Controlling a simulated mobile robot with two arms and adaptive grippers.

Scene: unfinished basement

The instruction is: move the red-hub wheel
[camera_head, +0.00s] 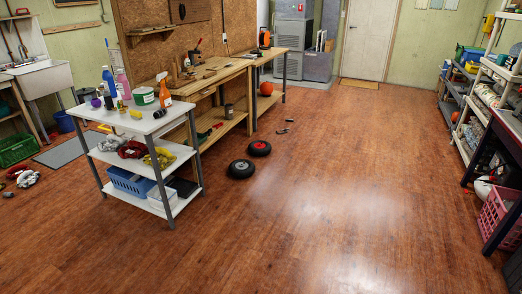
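The red-hub wheel (259,148) is a small black tyre with a red centre. It lies flat on the wooden floor, to the right of the workbench (205,92). A second black wheel with a pale grey hub (241,169) lies flat just in front of it and slightly left, with a small gap between them. Neither of my grippers shows in the head view.
A white three-shelf cart (136,166) with bottles and cloths stands left of the wheels. Small dark items (283,131) lie on the floor behind them. Shelves (484,85) and a pink crate (497,215) line the right side. The middle floor is clear.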

